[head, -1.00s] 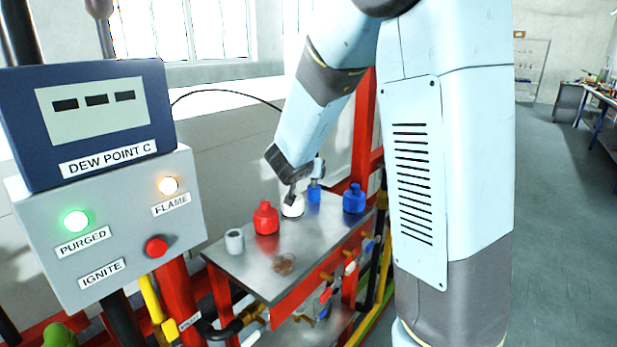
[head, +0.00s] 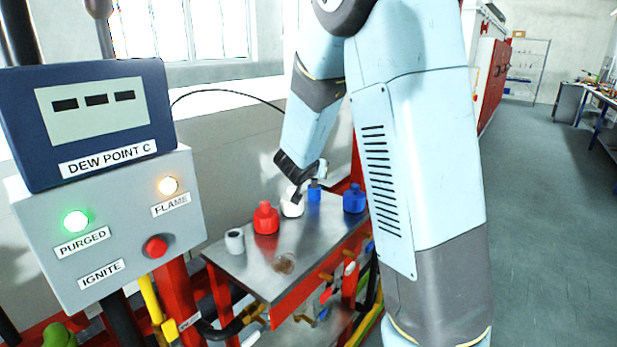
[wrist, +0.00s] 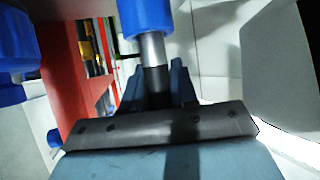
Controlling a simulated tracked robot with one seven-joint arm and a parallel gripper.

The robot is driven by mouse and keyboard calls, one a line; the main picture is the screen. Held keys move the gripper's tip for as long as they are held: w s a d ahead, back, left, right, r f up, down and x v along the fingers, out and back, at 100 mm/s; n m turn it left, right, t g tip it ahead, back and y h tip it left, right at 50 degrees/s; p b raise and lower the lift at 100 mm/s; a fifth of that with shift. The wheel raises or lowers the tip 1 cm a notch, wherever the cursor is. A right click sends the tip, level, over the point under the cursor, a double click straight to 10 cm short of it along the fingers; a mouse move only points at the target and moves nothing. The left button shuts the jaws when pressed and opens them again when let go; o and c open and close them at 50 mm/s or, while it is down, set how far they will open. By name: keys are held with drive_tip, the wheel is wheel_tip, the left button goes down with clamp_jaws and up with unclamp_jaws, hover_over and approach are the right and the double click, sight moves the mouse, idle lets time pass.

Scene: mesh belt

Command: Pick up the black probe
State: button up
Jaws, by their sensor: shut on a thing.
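My gripper (head: 298,198) is low over the metal table, beside a white bottle (head: 291,208) in the head view. In the wrist view its two fingers (wrist: 157,76) are closed on the dark section of an upright, slim probe (wrist: 156,90). A bright metal collar joins this dark section to a blue part (wrist: 147,17). I cannot tell whether the blue part belongs to the probe or is a separate piece. A small blue piece (head: 314,191) shows just right of the fingers in the head view. The probe's dark section is not clear there.
On the table (head: 250,274) stand a red bottle (head: 265,219), a grey cup (head: 235,241) and a blue bottle (head: 354,199). The control box (head: 110,235) is at left. Red frame bars surround the table.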

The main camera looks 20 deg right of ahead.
clamp_jaws()
